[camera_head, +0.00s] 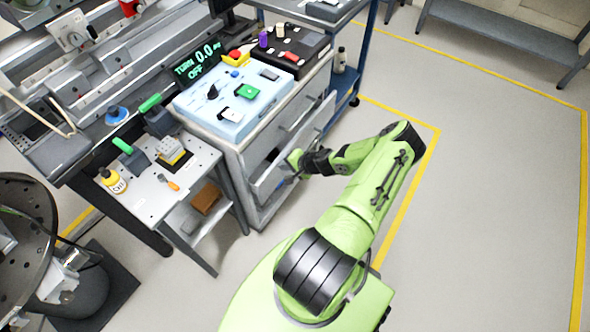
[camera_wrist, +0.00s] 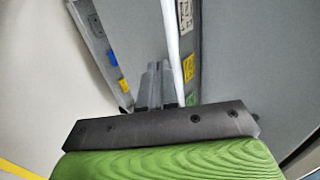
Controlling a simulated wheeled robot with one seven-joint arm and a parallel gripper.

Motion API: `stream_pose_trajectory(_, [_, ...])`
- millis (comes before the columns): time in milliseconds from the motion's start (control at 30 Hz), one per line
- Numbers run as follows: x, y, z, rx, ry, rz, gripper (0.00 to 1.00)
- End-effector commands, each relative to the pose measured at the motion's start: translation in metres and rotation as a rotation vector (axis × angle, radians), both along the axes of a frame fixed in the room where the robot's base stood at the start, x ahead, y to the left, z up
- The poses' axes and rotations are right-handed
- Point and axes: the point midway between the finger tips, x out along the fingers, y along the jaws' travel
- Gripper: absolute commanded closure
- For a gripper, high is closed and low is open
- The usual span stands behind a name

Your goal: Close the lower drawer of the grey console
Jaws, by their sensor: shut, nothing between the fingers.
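The grey console (camera_head: 232,152) stands at the picture's centre in the head view, with its drawer side facing right toward my arm. Its lower drawer (camera_head: 266,184) stands out from the body, with a dark gap above its front. My gripper (camera_head: 291,172) is at this drawer's front, partly hidden behind my own wrist. In the wrist view my shut, empty fingers (camera_wrist: 155,86) point at a grey panel and a pale bar (camera_wrist: 172,45). I cannot tell whether they touch either.
A light-blue control box (camera_head: 225,105) and a black box (camera_head: 290,50) sit on the console. A small side table (camera_head: 150,205) with a yellow bottle (camera_head: 112,181) stands left. A blue-framed cart (camera_head: 350,78) is behind. The floor at right is clear.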

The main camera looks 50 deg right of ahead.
Motion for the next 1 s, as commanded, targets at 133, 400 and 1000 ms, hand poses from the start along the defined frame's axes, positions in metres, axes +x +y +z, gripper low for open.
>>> stream_pose_trajectory(133, [0.003, 0.000, 0.000, -0.001, 0.002, -0.001, 1.00])
stream_pose_trajectory(400, [0.009, 0.000, 0.000, -0.002, 0.002, 0.002, 1.00])
stream_pose_trajectory(1000, [0.055, 0.005, 0.002, -0.001, -0.006, 0.000, 1.00])
